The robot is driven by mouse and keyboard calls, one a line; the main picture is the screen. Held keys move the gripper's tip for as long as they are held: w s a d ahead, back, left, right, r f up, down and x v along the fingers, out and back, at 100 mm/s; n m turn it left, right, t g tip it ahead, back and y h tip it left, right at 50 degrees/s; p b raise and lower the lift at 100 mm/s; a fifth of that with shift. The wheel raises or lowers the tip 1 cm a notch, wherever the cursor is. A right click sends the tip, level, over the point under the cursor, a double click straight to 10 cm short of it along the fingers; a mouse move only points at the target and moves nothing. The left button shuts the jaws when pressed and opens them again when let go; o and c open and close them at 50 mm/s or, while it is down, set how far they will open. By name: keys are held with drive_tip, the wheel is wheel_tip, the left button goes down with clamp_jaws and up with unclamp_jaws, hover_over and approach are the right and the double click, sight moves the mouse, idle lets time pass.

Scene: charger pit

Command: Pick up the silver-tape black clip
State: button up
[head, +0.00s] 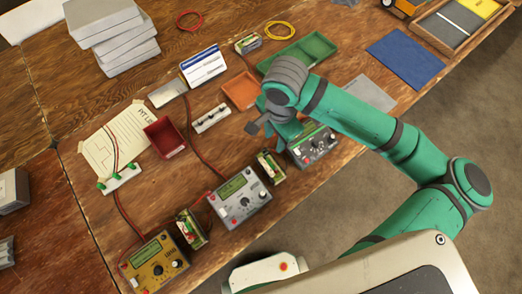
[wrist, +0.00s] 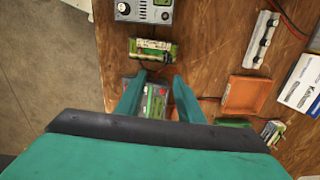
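A white strip (head: 211,118) holds several small black clips and lies in the middle of the table. It also shows at the upper right of the wrist view (wrist: 262,40). I cannot make out silver tape on any of its clips. My gripper (head: 289,132) is over the table, right of the strip. In the wrist view my gripper (wrist: 159,76) has its two teal fingers apart with nothing held between them. A grey charger (head: 313,147) lies beneath it and shows between the fingers (wrist: 157,101).
An orange tray (head: 240,91) and a green tray (head: 300,54) are nearby. A battery pack (head: 270,167) and a silver charger (head: 240,197) stand in front. A dark red bin (head: 165,138) is left of the strip. Red and black leads cross the table.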

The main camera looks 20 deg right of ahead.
sight(266, 150)
drive_tip(key=a+f, duration=0.1)
drive_tip(key=f, duration=0.1)
drive_tip(key=a+f, duration=0.1)
drive_tip(key=f, duration=0.1)
drive_tip(key=shift+a+f, duration=0.1)
drive_tip(key=shift+a, duration=0.05)
drive_tip(key=shift+w+f, duration=0.2)
drive_tip(key=shift+f, duration=1.15)
drive_tip(key=shift+w+f, duration=0.2)
drive_tip(key=shift+f, duration=1.1)
drive_tip(key=shift+c, duration=0.3)
clamp_jaws()
